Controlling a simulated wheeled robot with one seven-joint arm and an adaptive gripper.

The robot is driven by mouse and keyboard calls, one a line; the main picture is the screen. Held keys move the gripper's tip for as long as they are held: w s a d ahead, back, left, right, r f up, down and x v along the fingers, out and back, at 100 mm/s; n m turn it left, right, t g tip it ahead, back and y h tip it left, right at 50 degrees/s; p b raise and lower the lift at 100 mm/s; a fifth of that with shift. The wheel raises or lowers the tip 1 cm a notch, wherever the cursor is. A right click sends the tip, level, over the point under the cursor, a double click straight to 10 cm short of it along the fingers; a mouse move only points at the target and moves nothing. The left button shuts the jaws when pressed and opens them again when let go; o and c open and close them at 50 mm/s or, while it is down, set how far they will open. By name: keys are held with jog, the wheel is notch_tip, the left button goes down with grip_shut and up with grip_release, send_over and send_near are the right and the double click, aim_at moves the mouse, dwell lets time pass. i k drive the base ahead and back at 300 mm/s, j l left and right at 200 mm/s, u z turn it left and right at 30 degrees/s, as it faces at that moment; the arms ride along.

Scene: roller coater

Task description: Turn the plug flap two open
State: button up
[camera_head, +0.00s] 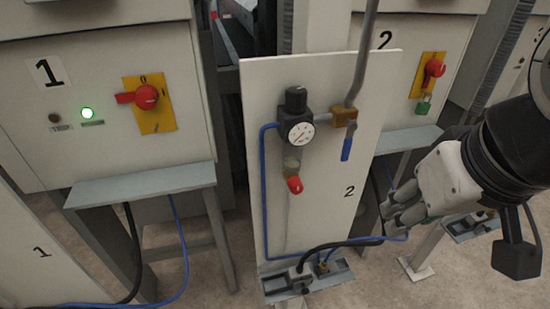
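Panel two is a white upright board (336,113) marked "2". At its foot is a grey ledge (332,281) with plug fittings. A black cable and a blue hose run into a grey plug fitting (301,276) and a small brass fitting (322,268) there. I cannot clearly make out the flap itself or whether it is open. My gripper (394,222) is right of the board, above and to the right of the ledge, apart from the plugs. Its fingers point left and down. They overlap in view, so their opening is unclear; nothing is seen in them.
The board carries a gauge (299,132), a red knob (294,185) and a blue valve lever (348,142). Cabinet one (62,140) stands left with a red switch (146,97); cabinet two (400,108) stands behind. Cables loop near the ledge. Open floor (372,280) lies right of it.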

aim_at(301, 287)
jog(key=k+l+u, duration=0.1)
jog(key=u, duration=0.4)
jog(key=k+l+u, duration=0.1)
jog(key=u, duration=0.35)
jog(key=k+u, duration=0.2)
jog(key=u, duration=0.3)
